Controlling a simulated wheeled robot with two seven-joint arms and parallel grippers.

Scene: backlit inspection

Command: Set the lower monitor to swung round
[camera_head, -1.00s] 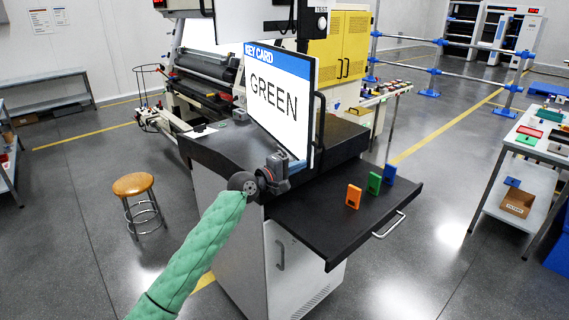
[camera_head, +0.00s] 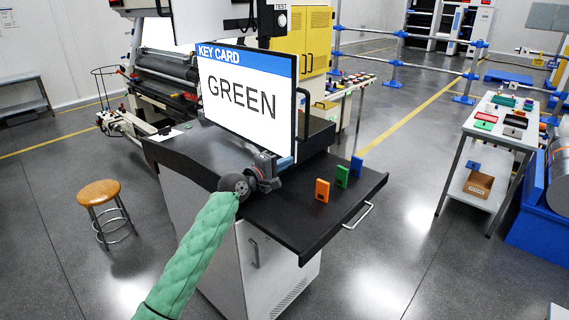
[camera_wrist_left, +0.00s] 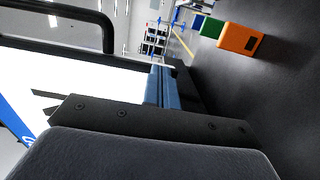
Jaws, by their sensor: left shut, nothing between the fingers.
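The lower monitor (camera_head: 240,98) stands over the dark console, its screen reading KEY CARD and GREEN, turned obliquely toward the head camera. A black handle (camera_head: 304,112) runs along its right edge; a black bar handle also shows in the left wrist view (camera_wrist_left: 107,32). My left gripper (camera_head: 268,168) is at the monitor's lower right corner, shut and empty. In the left wrist view its fingers (camera_wrist_left: 160,86) are close against the white screen (camera_wrist_left: 70,82); I cannot tell whether they touch it. My right gripper is not in view.
An upper monitor (camera_head: 215,22) hangs above. A stool (camera_head: 98,193) stands at the left. A side table (camera_head: 500,130) is at the right.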

